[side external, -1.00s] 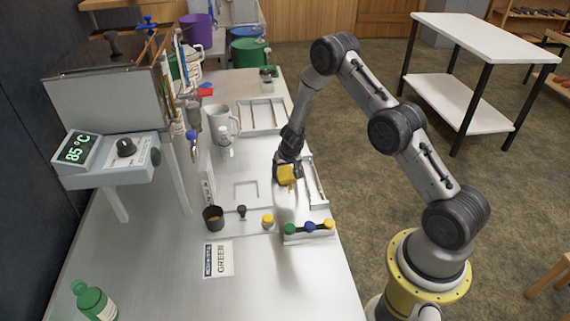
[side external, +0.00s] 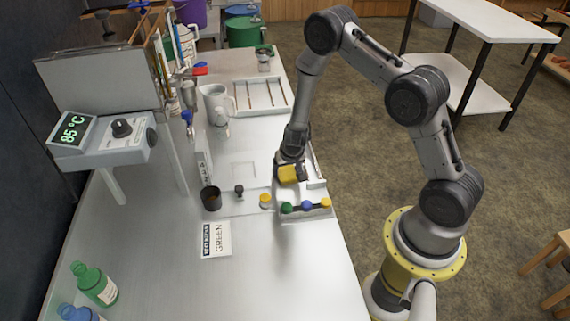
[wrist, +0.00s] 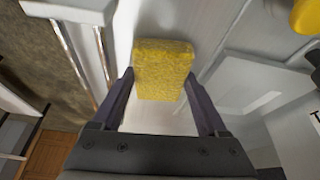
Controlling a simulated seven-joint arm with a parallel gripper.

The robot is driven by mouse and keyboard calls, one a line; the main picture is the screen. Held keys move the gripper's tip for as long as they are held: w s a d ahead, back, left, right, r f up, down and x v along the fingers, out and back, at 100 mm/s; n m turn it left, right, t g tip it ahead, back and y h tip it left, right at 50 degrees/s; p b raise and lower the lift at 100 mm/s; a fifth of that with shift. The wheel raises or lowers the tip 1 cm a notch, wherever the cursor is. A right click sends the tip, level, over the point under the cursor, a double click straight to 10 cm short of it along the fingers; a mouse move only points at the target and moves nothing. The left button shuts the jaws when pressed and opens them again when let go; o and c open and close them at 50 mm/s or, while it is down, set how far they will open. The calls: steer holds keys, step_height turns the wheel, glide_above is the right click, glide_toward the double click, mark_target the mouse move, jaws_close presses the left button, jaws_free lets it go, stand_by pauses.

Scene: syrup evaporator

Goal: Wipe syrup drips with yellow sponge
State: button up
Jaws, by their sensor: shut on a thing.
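The yellow sponge (side external: 288,174) is held in my gripper (side external: 291,167) over the right side of the metal bench. In the wrist view the sponge (wrist: 163,66) sits between the two dark fingers of my gripper (wrist: 160,85), which are shut on its sides. A pale surface lies under it; I cannot tell whether the sponge touches it. No syrup drips can be made out; the sponge and gripper hide part of the surface.
A white rack (side external: 318,213) with green, blue and yellow caps stands just in front of the sponge. A dark cup (side external: 211,199), a yellow-capped jar (side external: 265,201) and a GREEN card (side external: 216,239) are to the left. A partitioned tray (side external: 262,97) lies behind.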

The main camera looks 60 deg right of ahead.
steer(key=shift+s+a, duration=0.4)
steer(key=shift+w+d+f, duration=0.1)
steer(key=shift+w+d, duration=3.5)
steer(key=shift+d, duration=0.05)
step_height(320, 180, up, 3)
steer(key=shift+w+f, duration=0.1)
steer(key=shift+f, duration=0.1)
steer(key=shift+r, duration=2.85)
